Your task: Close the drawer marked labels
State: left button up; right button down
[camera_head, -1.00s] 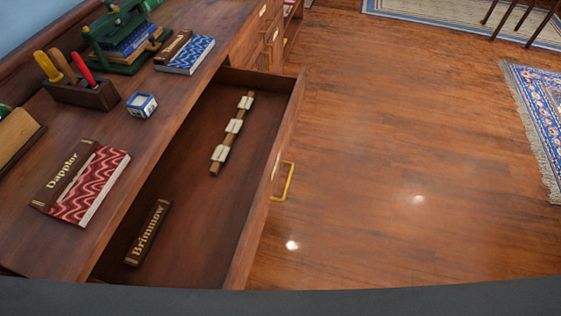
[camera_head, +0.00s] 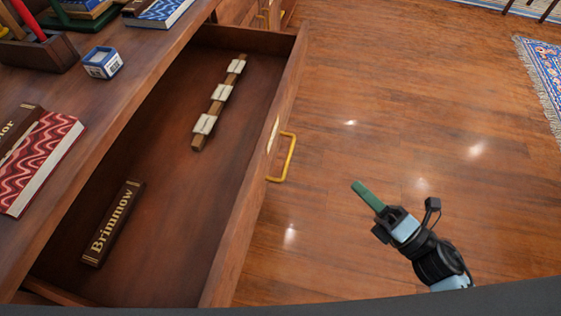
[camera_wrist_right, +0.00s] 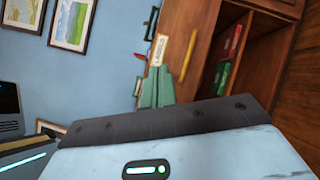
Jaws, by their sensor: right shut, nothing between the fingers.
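The drawer (camera_head: 232,200) stands pulled out from the wooden cabinet, with a yellow handle (camera_head: 284,158) and a pale label plate (camera_head: 273,135) on its front. In the right wrist view, the label plate (camera_wrist_right: 158,50) reads "LABELS", beside the yellow handle (camera_wrist_right: 188,55). Inside the drawer lie a dark "Brimmow" spine piece (camera_head: 112,224) and a wooden strip with white tags (camera_head: 219,103). My right gripper (camera_head: 363,191), with green fingers, is shut and empty. It is over the floor to the right of the handle, apart from it. My left gripper is not in view.
On the cabinet top are a red patterned book (camera_head: 42,163), a blue-and-white box (camera_head: 103,62), a tool holder (camera_head: 40,65) and a blue book (camera_head: 160,12). The wooden floor (camera_head: 420,90) in front of the drawer is clear, with a rug (camera_head: 541,75) farther right.

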jog(key=w+a+n+g+y+b, duration=0.2)
jog(key=w+n+g+y+b, duration=0.4)
jog(key=n, duration=0.8)
jog(key=n+g+h, duration=0.2)
jog(key=n+g, duration=0.2)
jog(key=n, duration=0.1)
send_near(270, 154)
jog(key=x, duration=0.5)
jog(key=shift+a, duration=0.4)
jog(key=shift+w+a, duration=0.1)
jog(key=shift+a, duration=0.4)
jog(key=shift+a, duration=0.1)
